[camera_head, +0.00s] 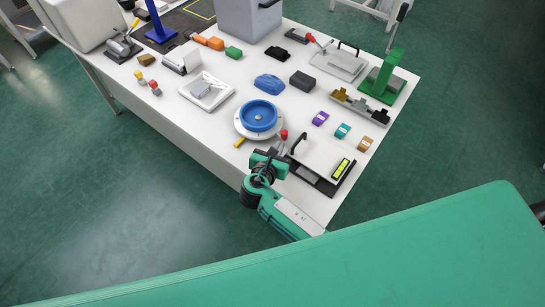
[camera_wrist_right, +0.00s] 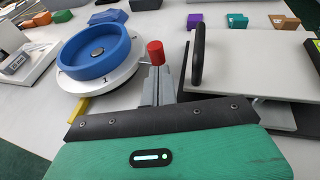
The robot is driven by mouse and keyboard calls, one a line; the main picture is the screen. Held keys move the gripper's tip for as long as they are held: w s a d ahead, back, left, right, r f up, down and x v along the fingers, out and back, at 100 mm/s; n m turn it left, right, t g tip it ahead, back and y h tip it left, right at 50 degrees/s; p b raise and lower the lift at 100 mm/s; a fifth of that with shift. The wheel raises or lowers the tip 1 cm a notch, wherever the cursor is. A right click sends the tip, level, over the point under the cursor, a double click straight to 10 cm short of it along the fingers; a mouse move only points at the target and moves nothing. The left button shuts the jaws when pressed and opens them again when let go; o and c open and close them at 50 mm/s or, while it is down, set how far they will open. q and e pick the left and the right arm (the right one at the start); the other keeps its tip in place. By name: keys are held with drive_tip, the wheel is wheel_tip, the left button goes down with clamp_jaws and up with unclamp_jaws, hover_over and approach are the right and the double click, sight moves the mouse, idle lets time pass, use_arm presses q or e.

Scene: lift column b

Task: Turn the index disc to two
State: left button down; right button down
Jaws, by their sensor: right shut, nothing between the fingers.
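The index disc (camera_head: 259,116) is a round blue dish with a grey hub on a white round plate, near the table's front edge. It also shows in the right wrist view (camera_wrist_right: 95,52), at upper left, with a "1" on the white plate. A yellow pointer (camera_wrist_right: 78,108) lies at the plate's near side. A red cylindrical knob (camera_wrist_right: 156,52) stands by the plate's right side. My right gripper (camera_wrist_right: 161,82) is shut and empty, its fingers just in front of the knob in the picture. I cannot tell whether they touch. My left gripper is not in view.
A white board with a black handle (camera_head: 298,144) and a yellow-green display (camera_head: 342,169) lies right of my right gripper. Purple (camera_head: 321,118), teal (camera_head: 343,130) and orange (camera_head: 366,144) blocks stand behind it. A blue lump (camera_head: 269,84) lies behind the disc.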

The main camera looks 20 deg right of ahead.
drive_tip(key=shift+w+d, duration=0.55)
drive_tip(key=shift+w, duration=0.2)
drive_tip(key=shift+w+d+r+p, duration=0.15)
drive_tip(key=shift+w+d+p, duration=0.1)
drive_tip(key=shift+d+p, duration=0.6)
drive_tip(key=shift+f, duration=0.2)
